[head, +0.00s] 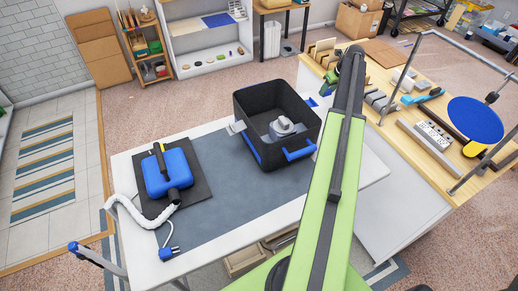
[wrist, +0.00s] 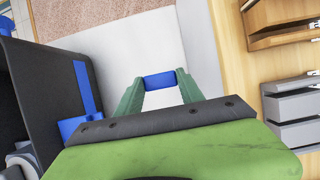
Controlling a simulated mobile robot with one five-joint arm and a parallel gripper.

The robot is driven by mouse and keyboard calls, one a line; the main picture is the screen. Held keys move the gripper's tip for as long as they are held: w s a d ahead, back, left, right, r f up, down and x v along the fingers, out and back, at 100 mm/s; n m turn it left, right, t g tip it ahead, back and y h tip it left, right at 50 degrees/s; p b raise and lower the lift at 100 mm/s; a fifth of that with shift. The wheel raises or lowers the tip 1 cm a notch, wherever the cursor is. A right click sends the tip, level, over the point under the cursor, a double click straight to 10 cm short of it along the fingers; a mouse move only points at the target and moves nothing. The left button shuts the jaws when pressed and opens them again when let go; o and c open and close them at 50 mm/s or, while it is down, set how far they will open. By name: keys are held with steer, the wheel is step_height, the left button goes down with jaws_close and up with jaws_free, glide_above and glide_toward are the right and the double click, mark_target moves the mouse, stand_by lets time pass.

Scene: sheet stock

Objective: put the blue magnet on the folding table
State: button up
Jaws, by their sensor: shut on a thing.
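My gripper (wrist: 159,84) is shut on the blue magnet (wrist: 158,81), a small blue block between the green fingertips in the wrist view. In the head view the gripper end (head: 330,86) is beyond the black bin, near the wooden bench's left edge. A small blue bit shows there, mostly hidden by my arm. The folding table (head: 372,168) is the white-topped table in front, with a grey mat on it. The wrist view shows a pale surface beneath the held magnet; I cannot tell how far below it lies.
A black bin (head: 262,98) with blue handles stands on the table and holds a grey item. A blue machine (head: 168,172) with a white hose sits on a dark pad at left. The wooden bench (head: 405,155) at right carries several tools. The mat's front middle is clear.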

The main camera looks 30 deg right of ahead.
steer(key=w+a+f+b, duration=0.1)
steer(key=w+f+b, duration=0.1)
steer(key=w, duration=0.1)
steer(key=w+a+f+b, duration=0.1)
steer(key=w+f+b, duration=0.1)
steer(key=w, duration=0.2)
steer(key=w+a+f+b, duration=0.1)
steer(key=w+f+b, duration=0.1)
steer(key=w, duration=0.1)
steer(key=shift+w+a+f, duration=0.1)
steer(key=shift+w+f, duration=0.15)
steer(key=shift+f, duration=0.1)
step_height(320, 180, down, 4)
steer(key=b, duration=0.4)
steer(key=shift+f, duration=0.2)
steer(key=o, duration=1.4)
steer(key=shift+r, duration=0.1)
steer(key=p+v, duration=1.1)
steer(key=v, duration=0.1)
steer(key=shift+s+a+r, duration=0.1)
steer(key=shift+r, duration=0.05)
